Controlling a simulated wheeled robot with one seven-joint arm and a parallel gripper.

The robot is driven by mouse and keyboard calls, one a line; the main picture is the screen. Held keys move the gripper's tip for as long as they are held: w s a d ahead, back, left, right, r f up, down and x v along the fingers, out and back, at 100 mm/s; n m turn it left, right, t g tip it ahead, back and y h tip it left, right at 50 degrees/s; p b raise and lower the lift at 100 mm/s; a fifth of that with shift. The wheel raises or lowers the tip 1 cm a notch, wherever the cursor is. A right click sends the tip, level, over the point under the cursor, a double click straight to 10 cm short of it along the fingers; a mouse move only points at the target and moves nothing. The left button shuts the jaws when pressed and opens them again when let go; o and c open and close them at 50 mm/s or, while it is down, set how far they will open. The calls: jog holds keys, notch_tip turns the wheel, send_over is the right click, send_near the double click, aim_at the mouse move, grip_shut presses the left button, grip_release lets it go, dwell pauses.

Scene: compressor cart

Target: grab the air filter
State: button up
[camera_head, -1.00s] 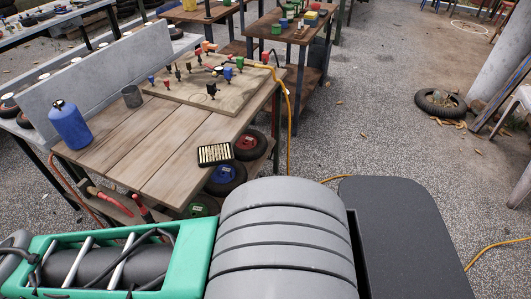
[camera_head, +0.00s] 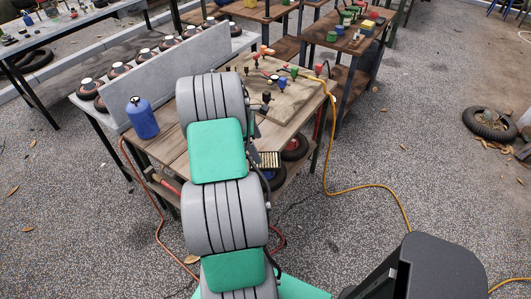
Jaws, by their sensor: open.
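A small black-framed rectangular piece with pale pleats, which looks like the air filter (camera_head: 268,160), lies flat at the near right edge of the wooden cart top (camera_head: 172,150). My arm stretches over the cart and covers part of the top just left of this piece. My gripper cannot be made out; it seems hidden behind the far end of my arm. Nothing is seen touching the filter.
A blue bottle (camera_head: 142,118) stands at the cart's left end, before a grey upright panel (camera_head: 180,72). A board (camera_head: 290,98) with small coloured fittings lies at the back right. A yellow hose (camera_head: 360,187) hangs down to the floor. Another table stands behind.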

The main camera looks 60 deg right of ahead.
aim_at(265, 159)
jog(key=p+x, duration=0.1)
jog(key=x, duration=0.6)
jog(key=shift+s+d+f, duration=0.1)
jog(key=shift+s+f, duration=0.05)
jog(key=shift+f, duration=0.15)
jog(key=shift+c, duration=0.3)
jog(key=c, duration=1.5)
jog(key=shift+c, duration=0.3)
jog(key=shift+r, duration=0.15)
